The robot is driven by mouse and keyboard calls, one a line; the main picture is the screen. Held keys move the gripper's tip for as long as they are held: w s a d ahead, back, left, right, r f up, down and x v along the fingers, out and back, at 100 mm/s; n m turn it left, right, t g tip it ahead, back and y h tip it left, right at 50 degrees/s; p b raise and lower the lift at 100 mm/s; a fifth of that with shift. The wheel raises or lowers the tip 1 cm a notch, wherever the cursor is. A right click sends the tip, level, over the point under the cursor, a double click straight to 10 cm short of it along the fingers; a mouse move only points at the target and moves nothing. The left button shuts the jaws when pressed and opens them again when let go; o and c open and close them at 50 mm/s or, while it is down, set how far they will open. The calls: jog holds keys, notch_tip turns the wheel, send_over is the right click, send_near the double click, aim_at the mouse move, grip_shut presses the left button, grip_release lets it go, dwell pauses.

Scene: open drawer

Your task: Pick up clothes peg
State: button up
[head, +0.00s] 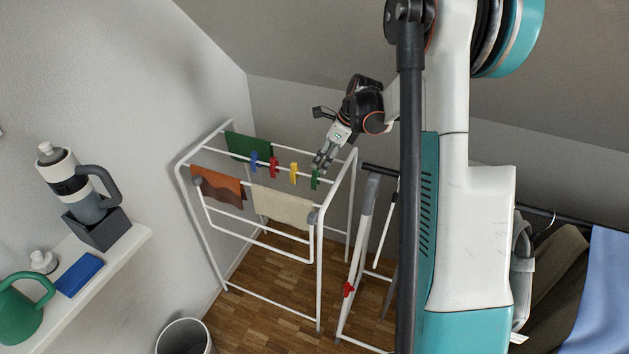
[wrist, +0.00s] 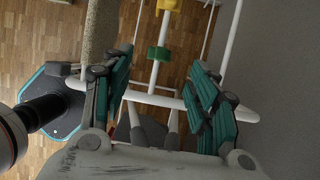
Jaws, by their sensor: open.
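Several clothes pegs sit on a white rail of the drying rack (head: 322,250) in the head view: a blue peg (head: 254,160), a red peg (head: 274,167), a yellow peg (head: 293,173) and a green peg (head: 315,180). My gripper (head: 322,163) is open close to the green peg, at the right end of the row. In the wrist view, the green peg (wrist: 158,54) lies between the spread fingers of my gripper (wrist: 160,62), near their tips. The yellow peg (wrist: 168,4) is farther along the rail. Contact with the green peg cannot be told.
Green (head: 247,146), rust-brown (head: 220,187) and cream (head: 283,206) cloths hang on the rack. A white stand (head: 363,240) is right of it. A shelf (head: 112,265) at left holds a bottle (head: 80,185). A bin (head: 184,336) stands on the wooden floor.

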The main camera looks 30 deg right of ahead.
aim_at(318, 169)
jog(key=b+x, duration=0.1)
jog(key=x, duration=0.4)
jog(key=shift+w+f, duration=0.1)
jog(key=shift+f, duration=0.1)
jog(key=shift+a+b+x, duration=0.2)
jog(key=shift+b+x, duration=1.1)
jog(key=shift+x, duration=1.4)
jog(key=shift+w+r, duration=0.15)
jog(key=shift+w, duration=0.05)
jog(key=c, duration=0.8)
